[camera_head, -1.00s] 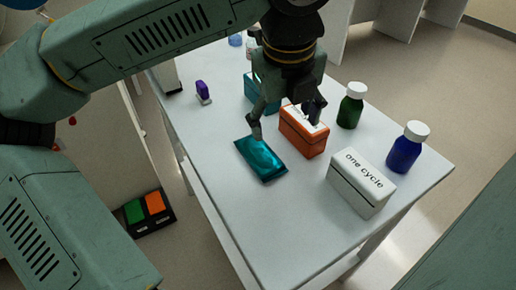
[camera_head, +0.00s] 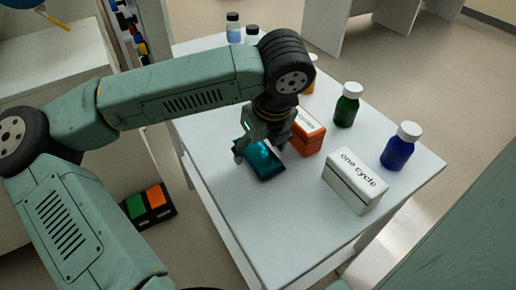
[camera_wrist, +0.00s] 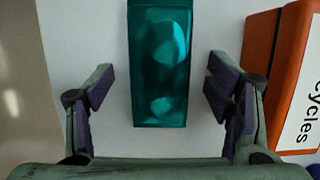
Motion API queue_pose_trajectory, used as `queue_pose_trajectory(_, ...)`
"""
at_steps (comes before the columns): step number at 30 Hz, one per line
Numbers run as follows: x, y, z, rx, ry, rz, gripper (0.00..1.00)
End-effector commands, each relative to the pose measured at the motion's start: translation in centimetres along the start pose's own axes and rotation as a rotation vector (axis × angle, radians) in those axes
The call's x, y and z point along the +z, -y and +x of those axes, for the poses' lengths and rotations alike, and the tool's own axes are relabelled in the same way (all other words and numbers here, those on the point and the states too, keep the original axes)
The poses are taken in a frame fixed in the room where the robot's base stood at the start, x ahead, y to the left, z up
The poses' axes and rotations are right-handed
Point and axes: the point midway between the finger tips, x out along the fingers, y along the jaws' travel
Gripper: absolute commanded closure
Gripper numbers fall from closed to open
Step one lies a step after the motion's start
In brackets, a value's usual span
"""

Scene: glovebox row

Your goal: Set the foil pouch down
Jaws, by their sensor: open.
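The foil pouch (camera_head: 264,162) is a shiny teal packet lying on the white table (camera_head: 222,190). In the wrist view the pouch (camera_wrist: 160,70) lies between and ahead of my two fingers, with a gap on each side. My gripper (camera_head: 262,148) is open above the pouch, and its fingers hide part of the pouch's far end in the head view. In the wrist view my gripper (camera_wrist: 160,95) shows both fingers spread and touching nothing.
An orange box (camera_head: 307,137) stands close to the right of the pouch. A white "one cycle" box (camera_head: 354,181), a green bottle (camera_head: 346,106) and a blue bottle (camera_head: 401,147) stand further right. The front of the table is clear.

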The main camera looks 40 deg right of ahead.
Motion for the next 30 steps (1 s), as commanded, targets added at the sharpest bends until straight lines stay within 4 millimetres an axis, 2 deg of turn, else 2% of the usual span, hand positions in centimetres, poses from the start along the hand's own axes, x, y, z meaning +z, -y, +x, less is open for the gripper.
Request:
queue_pose_trajectory(9,0.0,0.0,0.5,-0.001,0.001,0.0,0.28)
queue_pose_trajectory(30,0.0,0.01,0.47,-0.001,0.001,0.0,0.75)
